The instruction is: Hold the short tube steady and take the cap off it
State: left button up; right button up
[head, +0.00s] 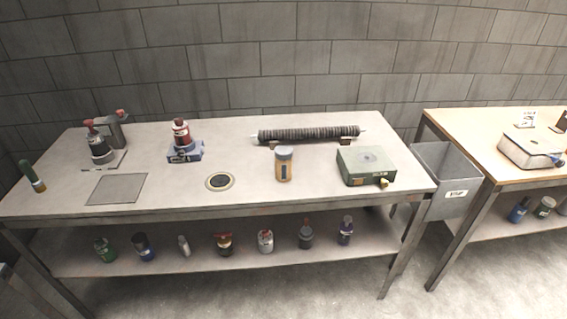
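No short tube is certain from this view. A short upright orange cylinder with a grey top (284,165) stands on the grey table, right of centre. A slim green cylinder with a yellowish lower end (32,175) stands near the table's left end, slightly tilted in the picture. A long dark ribbed tube (308,134) lies across low supports at the back. Neither of my grippers is in view, and nothing touches these things.
The grey table (240,150) also bears a red-topped bottle on a blue base (183,140), a round dark-centred disc (220,181), a flat grey plate (116,189) and a green box (366,165). Several bottles stand on the lower shelf. A grey bin (447,180) hangs between the tables.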

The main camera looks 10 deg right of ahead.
aim_at(284, 168)
jog(key=i+l+u, duration=0.15)
jog(key=u, duration=0.2)
jog(key=i+l+u, duration=0.1)
jog(key=l+u, duration=0.25)
jog(key=i+l+u, duration=0.1)
jog(key=l+u, duration=0.3)
jog(key=j, duration=0.1)
